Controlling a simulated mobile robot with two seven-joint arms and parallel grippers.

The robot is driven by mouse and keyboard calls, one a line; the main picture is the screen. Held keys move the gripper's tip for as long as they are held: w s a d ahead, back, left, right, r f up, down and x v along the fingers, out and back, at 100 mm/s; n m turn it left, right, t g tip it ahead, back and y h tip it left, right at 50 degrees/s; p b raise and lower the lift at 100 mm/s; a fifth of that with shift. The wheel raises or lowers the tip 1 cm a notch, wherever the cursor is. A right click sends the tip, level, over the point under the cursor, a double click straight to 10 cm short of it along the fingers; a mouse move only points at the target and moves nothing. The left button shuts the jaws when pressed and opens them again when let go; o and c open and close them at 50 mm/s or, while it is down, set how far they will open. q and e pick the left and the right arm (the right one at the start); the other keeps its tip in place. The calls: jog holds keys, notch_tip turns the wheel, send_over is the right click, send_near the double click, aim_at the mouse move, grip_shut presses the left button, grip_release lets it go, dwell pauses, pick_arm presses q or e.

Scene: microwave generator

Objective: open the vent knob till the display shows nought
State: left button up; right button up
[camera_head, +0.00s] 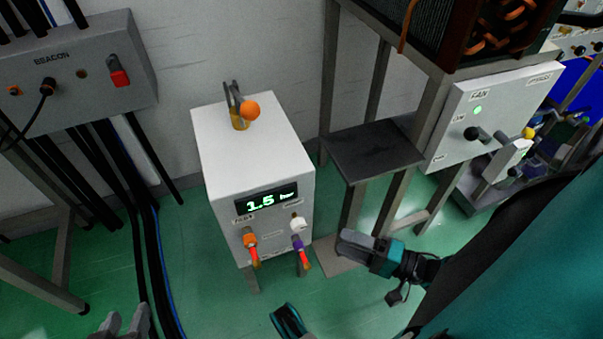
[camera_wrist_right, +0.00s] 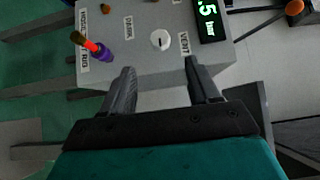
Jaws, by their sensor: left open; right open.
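A white box (camera_head: 215,150) stands on the floor, its lit display (camera_head: 266,201) reading 1.5 bar in the head view. The white vent knob (camera_head: 298,223) is on its front, right of and below the display. In the right wrist view the knob (camera_wrist_right: 161,40) sits beside the label VENT. My right gripper (camera_head: 345,242) is open and empty, just right of the box; in its wrist view its fingers (camera_wrist_right: 159,68) point toward the knob with it between their lines, apart from it. My left gripper (camera_head: 125,318) is open at the bottom left edge, partly cut off.
A purple-collared fitting (camera_head: 298,243) sits just below the knob, an orange one (camera_head: 250,240) to its left. An orange ball handle (camera_head: 250,109) tops the box. A dark shelf (camera_head: 375,150) on metal legs stands right. Black cables hang at left.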

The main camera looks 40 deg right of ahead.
aim_at(304, 227)
jog(key=b+x, duration=0.1)
jog(key=x, duration=0.8)
jog(key=shift+w+a, duration=0.2)
jog(key=shift+w, duration=0.15)
jog(key=shift+w+a, duration=0.35)
jog(key=shift+w, duration=0.2)
jog(key=shift+c, duration=0.2)
